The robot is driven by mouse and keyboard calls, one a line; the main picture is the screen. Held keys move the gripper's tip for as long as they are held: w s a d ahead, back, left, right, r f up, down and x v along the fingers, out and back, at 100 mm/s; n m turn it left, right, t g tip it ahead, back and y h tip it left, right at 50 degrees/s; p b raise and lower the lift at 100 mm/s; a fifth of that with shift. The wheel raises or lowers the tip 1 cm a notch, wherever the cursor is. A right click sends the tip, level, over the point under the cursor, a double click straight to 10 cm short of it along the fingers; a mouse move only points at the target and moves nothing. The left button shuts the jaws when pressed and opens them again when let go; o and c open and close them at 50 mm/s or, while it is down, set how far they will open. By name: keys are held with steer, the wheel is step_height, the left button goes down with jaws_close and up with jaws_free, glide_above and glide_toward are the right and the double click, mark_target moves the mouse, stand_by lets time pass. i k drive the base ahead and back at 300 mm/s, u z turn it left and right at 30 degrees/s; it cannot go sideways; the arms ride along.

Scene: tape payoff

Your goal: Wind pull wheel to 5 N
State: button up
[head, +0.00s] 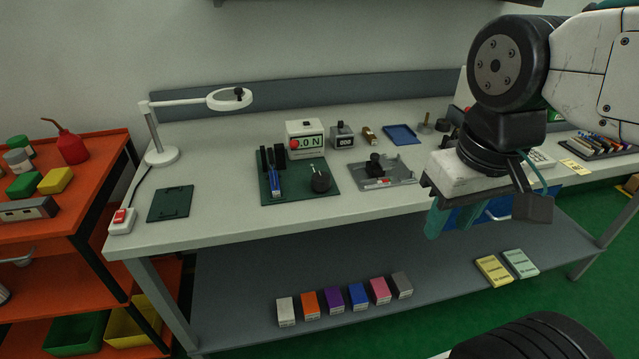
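A green board (271,197) lies on the bench, left of its middle. On it stand a black round wheel with a light handle (320,181), which I take as the pull wheel, a blue and white part (275,182), and dark upright blocks (280,157). Behind them a white display box (305,151) shows ".0 N"; a red spot covers or adjoins its first digit. My gripper (438,216) hangs in front of the bench's front edge, well right of the wheel and apart from it.
A black fixture on a grey plate (383,184) stands right of the board. A magnifier lamp (161,155), dark green mat (170,204) and red switch (122,220) are at left. A small counter box (343,135) and blue tray (401,134) stand behind. Small boxes (333,301) line the lower shelf.

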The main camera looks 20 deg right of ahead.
mark_target(321, 181)
steer(key=u, duration=1)
steer(key=i, duration=0.55)
steer(key=z, duration=0.05)
